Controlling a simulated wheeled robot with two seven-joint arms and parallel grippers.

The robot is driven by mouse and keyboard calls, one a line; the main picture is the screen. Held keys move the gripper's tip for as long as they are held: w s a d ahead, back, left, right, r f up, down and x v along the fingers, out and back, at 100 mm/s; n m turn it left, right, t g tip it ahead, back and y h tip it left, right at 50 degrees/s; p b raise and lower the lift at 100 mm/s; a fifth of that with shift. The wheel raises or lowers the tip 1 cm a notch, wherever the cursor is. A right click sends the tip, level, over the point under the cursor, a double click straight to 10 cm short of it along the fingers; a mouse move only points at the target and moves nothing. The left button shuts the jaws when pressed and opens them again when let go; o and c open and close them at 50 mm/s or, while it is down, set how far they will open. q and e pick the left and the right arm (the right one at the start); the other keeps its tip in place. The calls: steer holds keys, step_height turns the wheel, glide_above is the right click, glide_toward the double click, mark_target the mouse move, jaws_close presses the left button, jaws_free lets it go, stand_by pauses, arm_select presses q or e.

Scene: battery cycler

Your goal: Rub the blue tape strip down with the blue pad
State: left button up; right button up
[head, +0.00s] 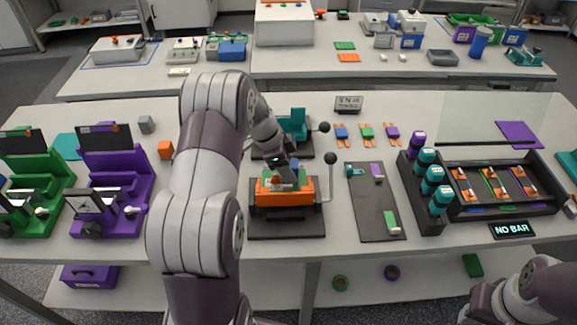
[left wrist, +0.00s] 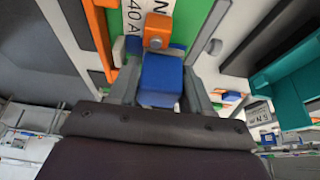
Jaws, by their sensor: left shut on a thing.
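My left gripper (head: 285,170) reaches over the orange device (head: 270,198) on the near bench. In the left wrist view the left gripper (left wrist: 160,92) is shut on the blue pad (left wrist: 161,74), which sits between its two fingers. I cannot tell whether that patch is the tape strip. Whether the pad touches anything is hidden. My right gripper is out of view.
A lever with a dark ball (head: 330,158) rises at the device's right. A purple device (head: 110,190) stands left.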

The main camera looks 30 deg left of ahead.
arm_select(q)
steer(key=shift+r+p, duration=1.35)
steer(key=shift+r, duration=1.7)
